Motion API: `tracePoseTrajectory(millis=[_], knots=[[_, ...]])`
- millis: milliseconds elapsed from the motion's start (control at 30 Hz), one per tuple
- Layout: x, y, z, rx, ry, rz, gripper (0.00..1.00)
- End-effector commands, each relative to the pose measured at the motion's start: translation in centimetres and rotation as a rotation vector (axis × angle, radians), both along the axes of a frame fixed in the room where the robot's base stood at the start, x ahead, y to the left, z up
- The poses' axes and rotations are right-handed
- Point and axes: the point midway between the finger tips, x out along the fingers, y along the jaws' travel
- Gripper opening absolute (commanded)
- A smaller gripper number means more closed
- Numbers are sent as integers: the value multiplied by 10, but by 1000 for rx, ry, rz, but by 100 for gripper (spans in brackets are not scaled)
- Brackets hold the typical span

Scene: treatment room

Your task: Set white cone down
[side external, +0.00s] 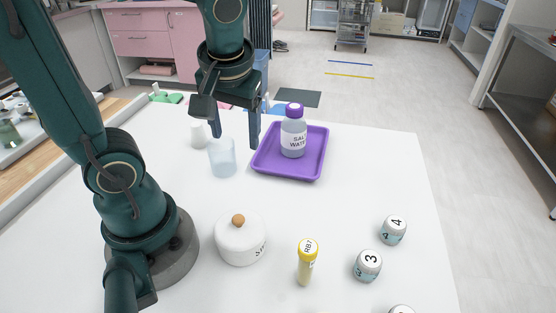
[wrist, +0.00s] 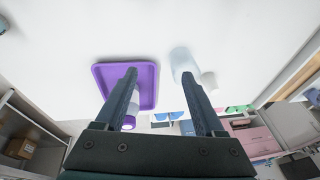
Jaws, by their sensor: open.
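A small white object (side external: 198,135), likely the white cone, stands on the white table behind and left of a clear cup; its exact shape is hard to make out. It also shows in the wrist view (wrist: 209,80), beside the cup. My gripper (side external: 235,141) is open, with its fingers pointing down and nothing seen between them. It appears above the table, around the gap between the cup and the purple tray. In the wrist view its two fingers (wrist: 158,73) are wide apart.
The clear cup (side external: 222,158) is close to my gripper. The purple tray (side external: 288,177) holds a purple-capped bottle (side external: 293,139). A white lidded jar (side external: 241,243), a yellow-capped tube (side external: 307,264) and numbered vials (side external: 368,265) stand nearer. The table's right middle is clear.

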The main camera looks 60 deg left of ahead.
Motion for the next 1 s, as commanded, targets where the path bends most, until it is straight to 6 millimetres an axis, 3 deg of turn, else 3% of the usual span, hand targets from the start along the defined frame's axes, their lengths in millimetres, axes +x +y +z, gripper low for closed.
tracePoseTrajectory(millis=[200, 400, 1000], knots=[[-16, -46, 12, -72, -153, -453, 71], [-23, -67, 16, -63, -248, -687, 71], [-24, -71, 17, -56, -265, -737, 71]])
